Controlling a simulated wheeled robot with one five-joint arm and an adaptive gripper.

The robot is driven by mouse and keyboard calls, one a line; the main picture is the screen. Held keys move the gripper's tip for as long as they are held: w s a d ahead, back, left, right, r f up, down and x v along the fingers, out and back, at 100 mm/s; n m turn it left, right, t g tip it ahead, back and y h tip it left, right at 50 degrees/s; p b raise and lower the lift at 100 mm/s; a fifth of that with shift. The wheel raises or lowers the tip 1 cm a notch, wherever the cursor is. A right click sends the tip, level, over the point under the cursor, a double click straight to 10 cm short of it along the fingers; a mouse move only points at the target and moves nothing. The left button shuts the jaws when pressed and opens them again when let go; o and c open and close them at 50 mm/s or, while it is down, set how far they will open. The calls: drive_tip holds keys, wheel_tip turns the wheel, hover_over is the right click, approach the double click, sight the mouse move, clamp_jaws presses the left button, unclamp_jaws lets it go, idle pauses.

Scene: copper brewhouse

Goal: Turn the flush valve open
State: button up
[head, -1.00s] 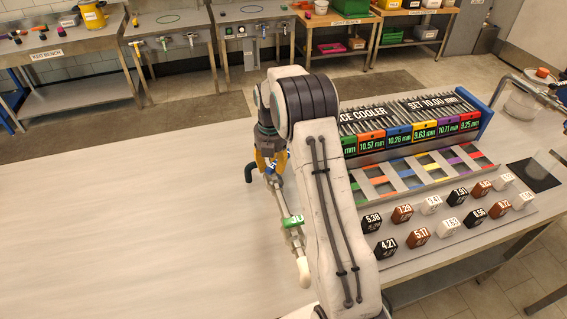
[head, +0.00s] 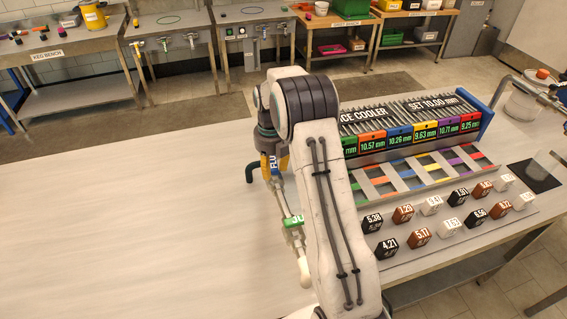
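The flush valve's blue handle (head: 273,165), with the letters "FLU" partly showing, sits at the far end of a pale pipe (head: 282,200) on the bench. The label runs nearly upright in the picture, roughly in line with the pipe. My gripper (head: 274,168), with yellow fingers, is at the handle from above. Yellow finger parts show on both sides of the blue label. I cannot tell whether the fingers are closed on it. A green tag (head: 293,221) sits lower on the pipe, partly hidden by my arm.
The ice cooler rack (head: 410,130) with coloured size readouts stands right of my arm. Several numbered blocks (head: 403,213) lie in front of it. A dark bent hose end (head: 251,172) is just left of the valve. The bench left is clear.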

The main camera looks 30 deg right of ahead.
drive_tip(key=shift+o, duration=0.3)
drive_tip(key=shift+s+d, duration=0.2)
drive_tip(key=shift+s, duration=0.35)
drive_tip(key=shift+w, duration=0.1)
drive_tip(key=shift+w+r, duration=0.1)
drive_tip(key=shift+r, duration=0.15)
drive_tip(key=shift+r+p, duration=0.9)
drive_tip(key=shift+r, duration=0.1)
drive_tip(key=shift+w+a, duration=0.1)
